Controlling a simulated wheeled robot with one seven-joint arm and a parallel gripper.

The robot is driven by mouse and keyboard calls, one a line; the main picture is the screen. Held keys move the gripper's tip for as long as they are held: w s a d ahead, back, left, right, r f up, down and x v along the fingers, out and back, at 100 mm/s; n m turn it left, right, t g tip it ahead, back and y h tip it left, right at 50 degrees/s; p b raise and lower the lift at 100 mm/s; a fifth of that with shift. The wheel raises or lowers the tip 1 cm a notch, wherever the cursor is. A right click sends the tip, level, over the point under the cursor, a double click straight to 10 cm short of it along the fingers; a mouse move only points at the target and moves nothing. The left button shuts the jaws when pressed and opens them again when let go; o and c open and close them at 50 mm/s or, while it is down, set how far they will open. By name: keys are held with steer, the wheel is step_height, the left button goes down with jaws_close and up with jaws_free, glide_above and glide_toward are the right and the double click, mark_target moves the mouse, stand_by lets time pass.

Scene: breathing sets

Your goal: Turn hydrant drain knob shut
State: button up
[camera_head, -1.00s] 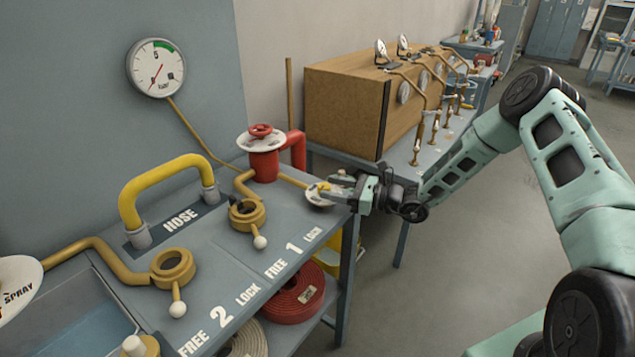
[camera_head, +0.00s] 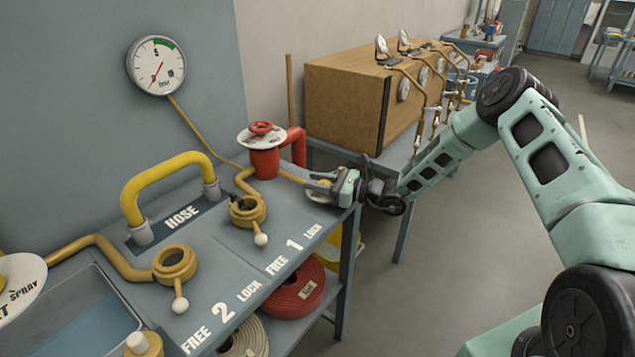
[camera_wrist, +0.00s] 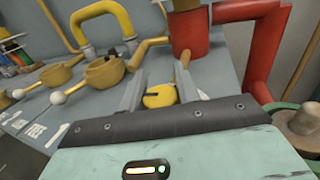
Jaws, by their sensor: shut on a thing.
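The red hydrant (camera_head: 264,163) stands at the back right of the grey bench, with a red handwheel (camera_head: 261,128) on a white disc. A yellow pipe runs right from its base to the small yellow drain knob (camera_wrist: 160,97). In the wrist view the knob sits between my two fingers. In the head view my gripper (camera_head: 320,185) is at the bench's right end and largely hides the knob and its white disc. My gripper is shut on the drain knob. The knob's marking cannot be read.
Two yellow ring couplings with white-tipped levers (camera_head: 247,210) (camera_head: 175,264) and a yellow hose handle (camera_head: 165,172) lie left of the hydrant. A round gauge (camera_head: 156,66) hangs on the wall. A wooden cabinet (camera_head: 345,98) stands behind my forearm. The floor at right is free.

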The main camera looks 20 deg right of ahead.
steer(key=shift+r+m+t+h+p, duration=0.1)
steer(key=shift+m+t+h+p, duration=0.25)
steer(key=shift+m+t+h, duration=0.05)
steer(key=shift+w+d+m+t+h, duration=0.1)
steer(key=shift+m+t+h, duration=0.2)
steer(key=shift+t, duration=0.1)
steer(key=o, duration=1)
steer(key=b+v, duration=0.2)
steer(key=v, duration=1.5)
steer(key=shift+d+b, duration=0.15)
steer(key=shift+b, duration=0.25)
